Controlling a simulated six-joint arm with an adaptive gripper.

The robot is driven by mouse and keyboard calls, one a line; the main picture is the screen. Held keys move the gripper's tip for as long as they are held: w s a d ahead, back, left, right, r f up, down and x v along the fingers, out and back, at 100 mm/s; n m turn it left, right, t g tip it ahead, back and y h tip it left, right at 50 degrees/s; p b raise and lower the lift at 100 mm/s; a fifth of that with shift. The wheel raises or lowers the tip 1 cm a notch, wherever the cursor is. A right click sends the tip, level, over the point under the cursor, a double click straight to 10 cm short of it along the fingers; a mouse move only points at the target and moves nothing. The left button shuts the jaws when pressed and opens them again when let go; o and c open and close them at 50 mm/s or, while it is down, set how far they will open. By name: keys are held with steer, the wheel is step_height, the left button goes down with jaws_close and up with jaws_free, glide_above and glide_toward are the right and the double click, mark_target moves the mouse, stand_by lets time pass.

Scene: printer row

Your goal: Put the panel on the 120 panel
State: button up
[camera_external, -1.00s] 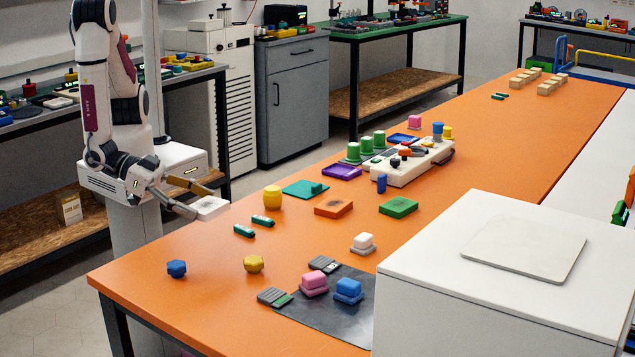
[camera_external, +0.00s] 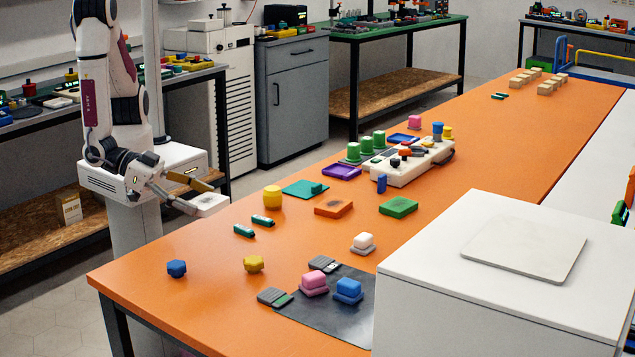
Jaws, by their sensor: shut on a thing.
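My gripper (camera_external: 190,194) is at the table's far left edge, shut on a white panel (camera_external: 212,201) with a grey patch on its top. The panel is held at or just over the table edge; I cannot tell whether it touches the tabletop. An orange panel (camera_external: 333,207) with a dark patch and a green panel (camera_external: 399,207) with a dark mark lie flat on the table, right of my gripper. Their markings are too small to read, so I cannot tell which is the 120 panel.
A purple tray (camera_external: 341,171) and a white device (camera_external: 412,163) stand farther back. A large white box (camera_external: 490,270) fills the front right.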

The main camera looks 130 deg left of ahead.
steer(key=w+a+n+y, duration=0.1)
steer(key=w+a, duration=0.3)
steer(key=a, duration=0.7)
steer(key=w+a+r+n+g+y, duration=0.1)
steer(key=w+a, duration=0.3)
steer(key=a, duration=0.7)
steer(key=w+a+r+n+g+y, duration=0.1)
steer(key=w+a, duration=0.3)
steer(key=a, duration=0.7)
steer(key=shift+r, duration=0.15)
steer(key=shift+a, duration=0.1)
glide_above(322, 204)
steer(key=shift+a+f, duration=0.1)
steer(key=shift+f, duration=2.8)
